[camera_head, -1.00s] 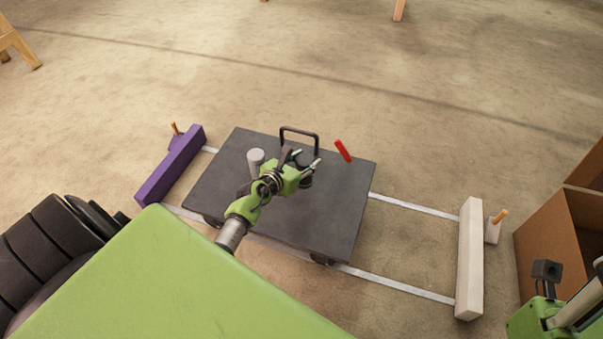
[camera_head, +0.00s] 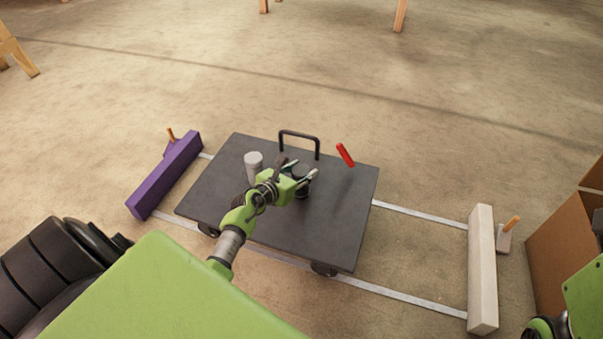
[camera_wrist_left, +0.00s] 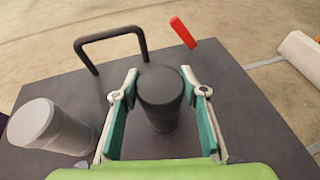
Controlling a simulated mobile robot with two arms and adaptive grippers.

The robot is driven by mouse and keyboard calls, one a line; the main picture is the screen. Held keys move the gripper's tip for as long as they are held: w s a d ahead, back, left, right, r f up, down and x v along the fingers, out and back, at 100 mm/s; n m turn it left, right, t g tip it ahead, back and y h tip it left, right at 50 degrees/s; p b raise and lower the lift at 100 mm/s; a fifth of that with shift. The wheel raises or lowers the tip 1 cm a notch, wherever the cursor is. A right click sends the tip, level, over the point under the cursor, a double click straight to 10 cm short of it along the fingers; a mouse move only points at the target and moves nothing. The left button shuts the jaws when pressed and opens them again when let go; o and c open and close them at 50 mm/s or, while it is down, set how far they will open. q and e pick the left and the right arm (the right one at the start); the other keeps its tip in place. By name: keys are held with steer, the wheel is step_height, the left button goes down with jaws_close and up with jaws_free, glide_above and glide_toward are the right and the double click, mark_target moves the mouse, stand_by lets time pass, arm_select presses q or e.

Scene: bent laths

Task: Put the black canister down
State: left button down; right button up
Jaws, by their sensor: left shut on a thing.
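The black canister (camera_head: 302,190) is upright over the dark cart top (camera_head: 330,225), right of the grey canister. In the left wrist view the black canister (camera_wrist_left: 160,98) is between the two fingers of my left gripper (camera_wrist_left: 160,85). My left gripper (camera_head: 304,170) is shut on it. I cannot tell whether its base touches the cart top. The fingers and wrist hide part of it in the head view. My right gripper is not in view; only part of my right arm shows at the lower right.
A grey canister (camera_head: 254,166) stands left of my left gripper. A black handle (camera_head: 299,136) rises from the cart's far edge, and a red piece (camera_head: 345,155) is near it. A purple beam (camera_head: 165,175) and white beam (camera_head: 482,270) flank the cart. A cardboard box (camera_head: 565,235) is at the right.

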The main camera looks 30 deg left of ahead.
arm_select(q)
steer(key=shift+f, duration=0.1)
steer(key=c, duration=1.3)
jaws_free()
steer(key=shift+o, duration=0.2)
